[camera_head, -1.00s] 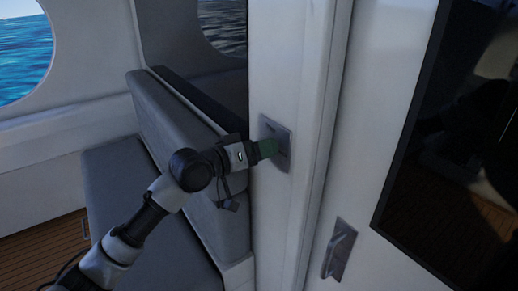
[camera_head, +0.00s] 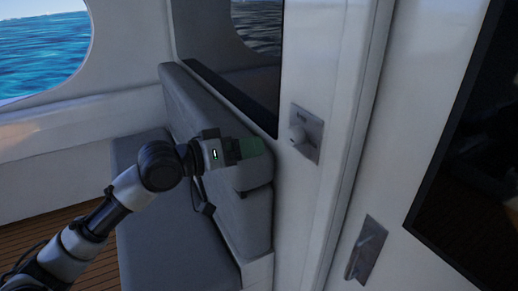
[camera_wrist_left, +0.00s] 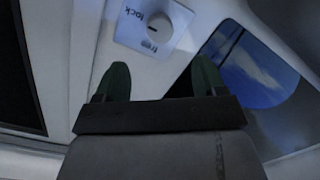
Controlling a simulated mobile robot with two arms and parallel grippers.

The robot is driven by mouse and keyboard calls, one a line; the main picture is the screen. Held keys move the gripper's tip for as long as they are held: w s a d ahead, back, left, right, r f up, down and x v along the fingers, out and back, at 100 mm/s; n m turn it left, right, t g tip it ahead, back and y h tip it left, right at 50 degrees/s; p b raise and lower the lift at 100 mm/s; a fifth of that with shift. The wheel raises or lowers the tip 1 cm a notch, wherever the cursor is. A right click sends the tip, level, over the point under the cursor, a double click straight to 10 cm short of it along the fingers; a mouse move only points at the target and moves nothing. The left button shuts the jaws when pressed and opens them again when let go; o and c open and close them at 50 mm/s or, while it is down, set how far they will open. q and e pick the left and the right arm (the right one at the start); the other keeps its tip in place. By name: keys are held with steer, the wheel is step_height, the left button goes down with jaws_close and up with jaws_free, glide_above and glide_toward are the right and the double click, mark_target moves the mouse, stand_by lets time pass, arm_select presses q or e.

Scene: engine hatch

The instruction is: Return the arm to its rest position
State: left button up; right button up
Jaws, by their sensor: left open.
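My left gripper (camera_head: 250,147) is open and empty in the head view. It stands left of a lock plate with a round knob (camera_head: 298,135) on the white door post, apart from it. In the left wrist view the two green fingers (camera_wrist_left: 160,80) are spread with nothing between them. The lock plate also shows there, beyond the fingers, with a white knob (camera_wrist_left: 152,30) and the words "lock" and "free". My right gripper is in neither view.
A grey padded bench (camera_head: 172,205) with a backrest (camera_head: 205,105) lies behind my left arm. A metal handle (camera_head: 367,247) is on the white panel at the lower right, beside a dark pane (camera_head: 475,150). A window (camera_head: 45,45) shows water at the upper left.

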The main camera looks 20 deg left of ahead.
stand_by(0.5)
